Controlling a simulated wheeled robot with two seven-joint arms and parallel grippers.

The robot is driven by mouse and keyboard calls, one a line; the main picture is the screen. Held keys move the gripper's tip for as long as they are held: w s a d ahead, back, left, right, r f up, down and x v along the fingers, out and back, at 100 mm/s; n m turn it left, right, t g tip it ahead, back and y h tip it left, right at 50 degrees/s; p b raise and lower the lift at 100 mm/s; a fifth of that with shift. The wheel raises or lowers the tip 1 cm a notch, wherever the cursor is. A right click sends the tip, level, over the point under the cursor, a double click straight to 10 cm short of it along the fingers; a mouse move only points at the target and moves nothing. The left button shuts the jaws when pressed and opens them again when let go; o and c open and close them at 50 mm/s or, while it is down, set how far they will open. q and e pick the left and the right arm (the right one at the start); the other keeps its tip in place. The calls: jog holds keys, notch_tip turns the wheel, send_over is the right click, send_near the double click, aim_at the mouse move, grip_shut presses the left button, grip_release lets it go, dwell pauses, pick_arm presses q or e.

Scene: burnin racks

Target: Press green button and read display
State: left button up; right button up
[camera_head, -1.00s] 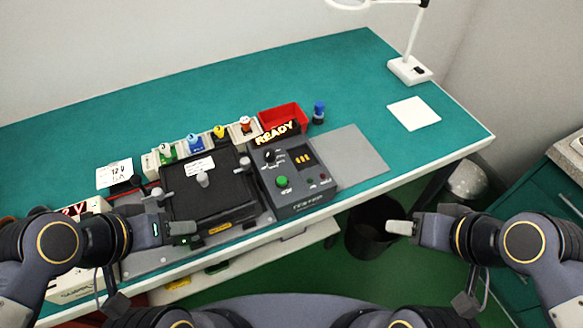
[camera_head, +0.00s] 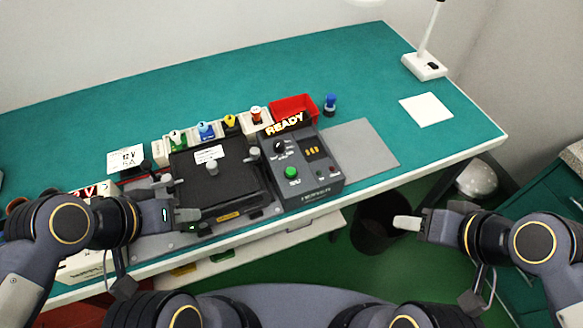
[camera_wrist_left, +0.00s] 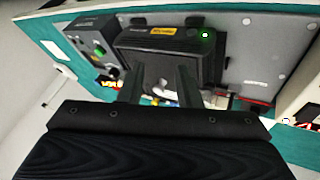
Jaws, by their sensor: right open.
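A dark grey tester (camera_head: 312,183) stands on the bench, with a round green button (camera_head: 291,172) on its sloped face. Its raised display (camera_head: 286,123) glows READY. The tester also shows at the upper left of the left wrist view (camera_wrist_left: 82,32), with the green button (camera_wrist_left: 100,50). My left gripper (camera_head: 178,199) is open and empty at the left front of a black flat fixture, left of the tester. Its two fingers stand apart in the left wrist view (camera_wrist_left: 160,85). My right gripper (camera_head: 408,223) is open and empty beyond the bench's front edge, right of the tester.
The black fixture (camera_head: 222,188) has grey knobs around it. Several coloured plugs and a red bin (camera_head: 297,104) stand behind. A blue-topped post (camera_head: 330,104), grey mat (camera_head: 360,147), white sheet (camera_head: 426,109) and lamp base (camera_head: 425,67) lie to the right. The back is clear.

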pick_arm(q)
grip_shut()
dwell(1.4)
